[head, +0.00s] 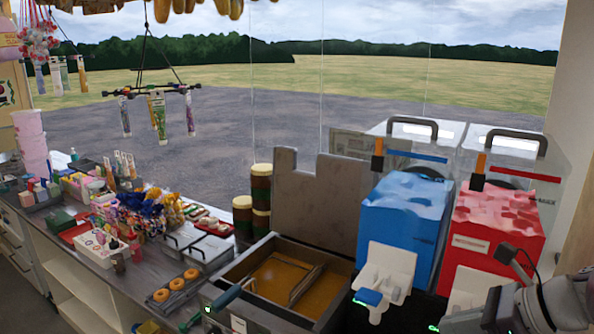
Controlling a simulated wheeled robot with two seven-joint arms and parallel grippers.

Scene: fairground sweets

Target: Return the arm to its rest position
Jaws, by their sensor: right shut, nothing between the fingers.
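My right arm comes in at the bottom right corner, in front of the red slush machine (487,236). Its gripper (507,254) is a small dark shape against the red front, shut and with nothing seen in it. The fingertips are small and hard to make out. I cannot tell whether it touches the machine. My left arm and gripper are not in view.
A blue slush machine (402,221) with a white dispenser (385,278) stands left of the red one. Doughnuts (176,284), sweets and tubs crowd the left counter. A rack (150,91) hangs above.

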